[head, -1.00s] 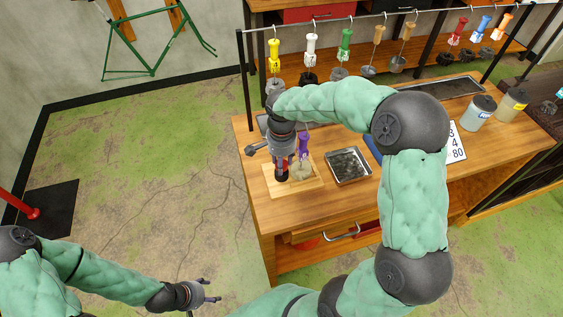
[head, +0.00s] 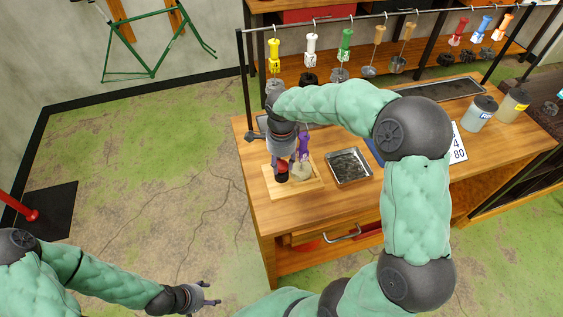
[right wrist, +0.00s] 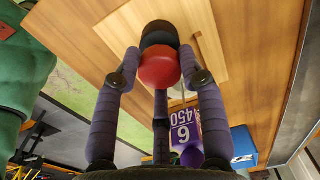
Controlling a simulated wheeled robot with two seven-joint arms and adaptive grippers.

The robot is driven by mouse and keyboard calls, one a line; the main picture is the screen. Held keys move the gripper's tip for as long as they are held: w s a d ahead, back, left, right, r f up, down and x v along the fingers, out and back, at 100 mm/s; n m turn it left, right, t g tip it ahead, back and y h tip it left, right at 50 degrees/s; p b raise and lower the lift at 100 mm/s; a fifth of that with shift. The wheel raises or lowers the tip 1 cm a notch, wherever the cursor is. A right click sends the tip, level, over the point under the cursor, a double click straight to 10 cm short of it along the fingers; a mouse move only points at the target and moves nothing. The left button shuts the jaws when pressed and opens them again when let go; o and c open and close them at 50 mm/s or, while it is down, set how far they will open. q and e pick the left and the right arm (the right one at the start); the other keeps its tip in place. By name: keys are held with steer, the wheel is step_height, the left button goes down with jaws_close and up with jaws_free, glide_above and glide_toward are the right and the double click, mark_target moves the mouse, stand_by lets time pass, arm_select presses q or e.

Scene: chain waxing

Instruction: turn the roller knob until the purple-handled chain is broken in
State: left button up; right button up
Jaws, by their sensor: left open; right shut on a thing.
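My right gripper (head: 281,165) reaches down over the left part of the wooden board (head: 312,186) and is shut on the red roller knob (right wrist: 160,68). In the right wrist view the knob sits between the fingertips, above a dark round base (right wrist: 160,33). The purple-handled chain (head: 303,146) is upright just right of the gripper, with a pale coiled lump (head: 301,171) at its foot. My left gripper (head: 207,297) is open and empty over the floor, away from the bench.
A metal tray (head: 349,182) with dark contents stands right of the board. Other coloured-handled chains, such as the yellow one (head: 274,55), hang from the rail behind. Two jars (head: 481,113) stand at the right. The bench (head: 380,205) is clear in front of the tray.

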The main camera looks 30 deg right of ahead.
mark_target(281, 164)
stand_by(0.3)
steer(key=o, duration=0.9)
step_height(281, 164, up, 12)
